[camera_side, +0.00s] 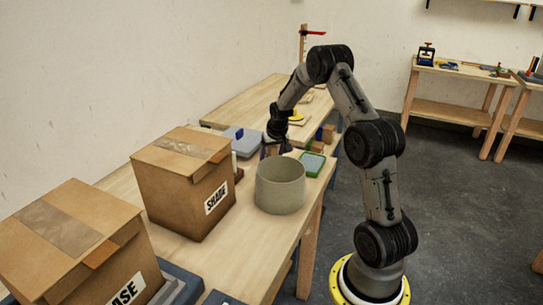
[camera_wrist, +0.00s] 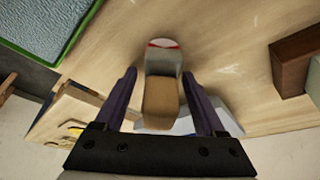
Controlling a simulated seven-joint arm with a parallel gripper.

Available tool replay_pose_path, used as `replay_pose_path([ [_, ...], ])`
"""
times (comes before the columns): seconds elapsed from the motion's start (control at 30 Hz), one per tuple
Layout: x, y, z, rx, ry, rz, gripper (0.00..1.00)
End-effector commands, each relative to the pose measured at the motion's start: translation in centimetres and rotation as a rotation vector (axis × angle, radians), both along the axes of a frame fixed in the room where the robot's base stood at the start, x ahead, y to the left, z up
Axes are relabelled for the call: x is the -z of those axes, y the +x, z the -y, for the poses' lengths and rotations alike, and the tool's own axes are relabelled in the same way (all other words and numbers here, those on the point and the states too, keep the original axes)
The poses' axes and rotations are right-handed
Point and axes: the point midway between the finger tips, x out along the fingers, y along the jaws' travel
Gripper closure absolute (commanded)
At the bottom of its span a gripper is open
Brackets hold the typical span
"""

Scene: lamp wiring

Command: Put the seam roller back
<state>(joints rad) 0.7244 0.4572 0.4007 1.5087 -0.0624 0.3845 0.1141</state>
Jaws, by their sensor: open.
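My gripper (camera_side: 277,151) hangs low over the workbench, behind the round grey-beige drum, and points down. In the wrist view my gripper (camera_wrist: 163,88) has its two dark fingers spread wide. Between them is a short object with a tan near end, a grey middle and a red-and-white far end; it looks like the seam roller (camera_wrist: 162,75), though I cannot be sure. The fingers show gaps on both sides of it. I cannot make it out in the side view, and its height above the bench is unclear.
A green-rimmed tray (camera_side: 312,163) lies right of my gripper; it also shows in the wrist view (camera_wrist: 45,25). The drum (camera_side: 280,187) and SHADE carton (camera_side: 180,178) stand nearer. A brown block (camera_wrist: 296,62) is at right in the wrist view. A BASE carton (camera_side: 75,250) stands front left.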

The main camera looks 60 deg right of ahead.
Motion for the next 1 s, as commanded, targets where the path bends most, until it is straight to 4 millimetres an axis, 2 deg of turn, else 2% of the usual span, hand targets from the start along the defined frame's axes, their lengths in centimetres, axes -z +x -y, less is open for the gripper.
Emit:
replay_pose_path([
  [0.17,-0.9,-0.1,-0.1,0.0,-0.002,0.002,0.28],
  [0.27,-2.2,-0.4,-0.5,0.0,-0.003,0.003,0.28],
  [0.6,-8.5,-2.3,-2.3,0.001,-0.003,0.004,0.28],
  [0.87,-11.1,-3.1,-3.2,0.0,0.0,0.001,0.28],
  [0.97,-12.2,-3.1,-4.4,-0.02,-0.003,0.004,0.28],
  [1.0,-13.0,-3.1,-5.5,-0.038,-0.006,0.008,0.28],
])
